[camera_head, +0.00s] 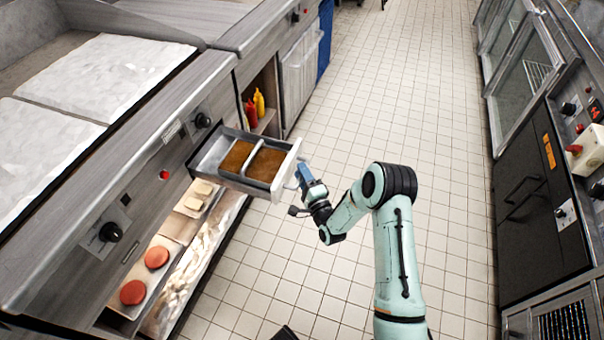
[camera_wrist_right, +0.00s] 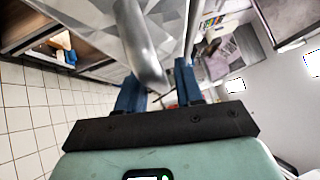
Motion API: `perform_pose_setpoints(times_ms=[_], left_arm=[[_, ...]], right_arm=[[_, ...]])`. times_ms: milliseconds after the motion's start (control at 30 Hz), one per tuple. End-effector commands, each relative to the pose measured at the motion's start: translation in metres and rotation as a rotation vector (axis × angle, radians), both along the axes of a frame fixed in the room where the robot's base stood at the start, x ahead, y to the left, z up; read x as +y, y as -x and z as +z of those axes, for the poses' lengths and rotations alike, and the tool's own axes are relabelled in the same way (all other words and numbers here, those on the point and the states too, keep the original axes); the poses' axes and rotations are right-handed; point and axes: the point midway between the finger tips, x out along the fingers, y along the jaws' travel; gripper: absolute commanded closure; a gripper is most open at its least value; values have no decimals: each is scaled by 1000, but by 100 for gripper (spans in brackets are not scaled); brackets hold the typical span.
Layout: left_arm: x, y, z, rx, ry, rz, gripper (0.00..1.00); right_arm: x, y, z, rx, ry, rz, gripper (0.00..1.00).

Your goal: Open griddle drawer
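The griddle drawer (camera_head: 232,178) is slid out from the griddle's front panel, so its inside shows. It holds two brown-filled compartments. A thin curved handle (camera_head: 289,184) stands off its pale front. My right gripper (camera_head: 302,173) is at this handle, outside the drawer front. In the right wrist view, the grey handle bar (camera_wrist_right: 142,45) runs between the two blue fingers of the right gripper (camera_wrist_right: 160,88), which look shut on it. The exact contact is hard to see. My left gripper is not in view.
Below the drawer is an open shelf with red patties (camera_head: 133,292) and pale food. Red and yellow bottles (camera_head: 259,102) stand in a cubby beyond it. The tiled floor (camera_head: 450,150) is clear between the griddle line and the dark appliance (camera_head: 540,215) at right.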

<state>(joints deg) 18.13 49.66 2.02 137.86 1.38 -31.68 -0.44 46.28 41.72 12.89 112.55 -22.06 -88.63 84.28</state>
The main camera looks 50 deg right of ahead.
Motion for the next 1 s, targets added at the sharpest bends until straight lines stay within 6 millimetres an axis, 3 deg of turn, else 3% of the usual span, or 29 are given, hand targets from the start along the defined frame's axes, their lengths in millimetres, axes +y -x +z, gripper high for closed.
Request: perform_pose_setpoints(times_ms=[300,433,800,1000], left_arm=[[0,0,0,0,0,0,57],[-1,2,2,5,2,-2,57],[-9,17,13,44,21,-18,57],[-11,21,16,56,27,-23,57]], right_arm=[[0,1,0,1,-1,-1,59],[4,10,-2,3,-1,-2,59],[35,83,-12,6,-5,-2,59],[47,112,-17,3,-3,0,59]])
